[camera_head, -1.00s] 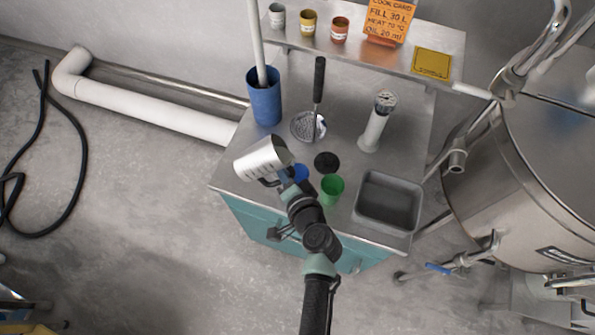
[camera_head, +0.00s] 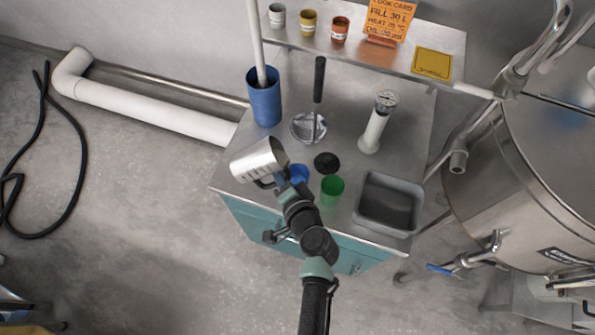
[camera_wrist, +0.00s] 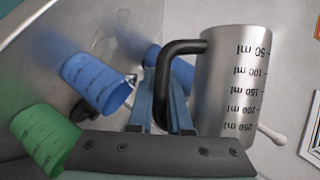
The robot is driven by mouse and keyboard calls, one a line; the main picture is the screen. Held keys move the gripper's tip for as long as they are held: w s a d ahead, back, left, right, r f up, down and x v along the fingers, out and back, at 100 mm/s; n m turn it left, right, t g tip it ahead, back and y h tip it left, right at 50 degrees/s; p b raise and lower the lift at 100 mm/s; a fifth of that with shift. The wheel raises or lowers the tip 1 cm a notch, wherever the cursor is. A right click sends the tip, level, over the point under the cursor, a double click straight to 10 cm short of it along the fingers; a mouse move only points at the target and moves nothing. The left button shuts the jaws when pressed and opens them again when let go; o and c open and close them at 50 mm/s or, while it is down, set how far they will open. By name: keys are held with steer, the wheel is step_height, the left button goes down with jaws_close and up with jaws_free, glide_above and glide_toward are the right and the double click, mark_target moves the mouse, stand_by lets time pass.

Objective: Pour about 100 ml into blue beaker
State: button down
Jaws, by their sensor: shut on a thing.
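My gripper (camera_wrist: 170,125) is shut on the dark handle (camera_wrist: 165,75) of a metal measuring jug (camera_wrist: 230,90), marked in ml. In the head view the jug (camera_head: 256,160) is tilted, above the table's left front part. The blue beaker (camera_head: 300,173) sits just right of the jug, partly hidden by my gripper (camera_head: 282,187). In the wrist view the blue beaker (camera_wrist: 95,82) stands left of the fingers, apart from the jug. No stream of liquid shows, and I cannot see the jug's contents.
A green beaker (camera_head: 332,188) stands right of the blue one, with a black disc (camera_head: 326,162) behind it. A grey bin (camera_head: 388,203) is at the right. Behind stand a blue tall container (camera_head: 265,103), a round strainer-like tool (camera_head: 308,128) and a white cylindrical device (camera_head: 375,130).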

steer(key=shift+s+r+m, duration=0.1)
steer(key=shift+r+m, duration=0.1)
steer(key=shift+m, duration=0.1)
stand_by(0.4)
steer(key=shift+a, duration=0.15)
steer(key=shift+s+a+r+y, duration=0.1)
steer(key=shift+a+y, duration=0.3)
steer(key=shift+a, duration=0.2)
steer(key=shift+f+m+y+b, duration=0.3)
steer(key=shift+m+b, duration=0.2)
steer(key=shift+b, duration=0.25)
steer(key=n+h+p, duration=0.1)
steer(key=d+r+n+h+p, duration=0.1)
steer(key=n+p, duration=0.1)
steer(key=d+n+h+p, duration=0.1)
steer(key=h, duration=0.1)
steer(key=shift+w+d+r+n+p, duration=0.1)
steer(key=shift+w+r+n+p, duration=0.15)
steer(key=shift+n+p, duration=0.1)
